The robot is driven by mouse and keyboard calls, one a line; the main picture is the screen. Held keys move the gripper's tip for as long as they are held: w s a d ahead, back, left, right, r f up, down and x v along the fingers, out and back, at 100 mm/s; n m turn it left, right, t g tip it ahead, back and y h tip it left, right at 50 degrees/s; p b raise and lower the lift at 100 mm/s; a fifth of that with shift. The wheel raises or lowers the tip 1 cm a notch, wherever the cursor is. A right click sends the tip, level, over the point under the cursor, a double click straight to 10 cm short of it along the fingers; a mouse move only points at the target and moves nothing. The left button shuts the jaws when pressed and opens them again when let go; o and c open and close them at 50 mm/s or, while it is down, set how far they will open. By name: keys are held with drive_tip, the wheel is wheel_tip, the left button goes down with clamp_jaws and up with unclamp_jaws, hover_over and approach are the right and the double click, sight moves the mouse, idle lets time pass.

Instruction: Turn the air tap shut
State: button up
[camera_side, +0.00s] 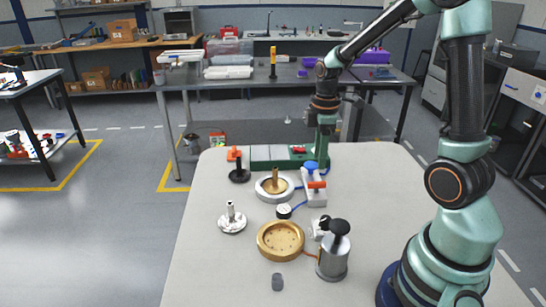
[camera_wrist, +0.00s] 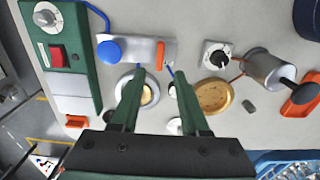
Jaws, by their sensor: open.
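The air tap seems to be the orange lever (camera_side: 317,184) on a pale grey block (camera_side: 316,198) that also bears a round blue knob (camera_side: 310,167). In the wrist view the lever (camera_wrist: 160,55) lies crosswise to the block's long side, near its right end, with the blue knob (camera_wrist: 108,52) at the other end. A blue hose (camera_wrist: 169,71) shows beside the lever. My gripper (camera_side: 322,163) is above the far end of the block, by the blue knob. In the wrist view its two green fingers (camera_wrist: 158,75) are apart and empty, pointing towards the lever.
A green unit (camera_side: 262,157) with a red switch stands behind the block. A ringed housing (camera_side: 265,195) is close on the left. A gauge (camera_side: 284,211), brass housing (camera_side: 280,240) and black-knobbed cylinder (camera_side: 333,262) stand nearer. The table's right side (camera_side: 380,190) is clear.

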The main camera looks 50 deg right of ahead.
sight(317, 182)
wheel_tip(317, 182, down, 8)
drive_tip(key=shift+r, duration=0.1)
idle(0.4)
clamp_jaws()
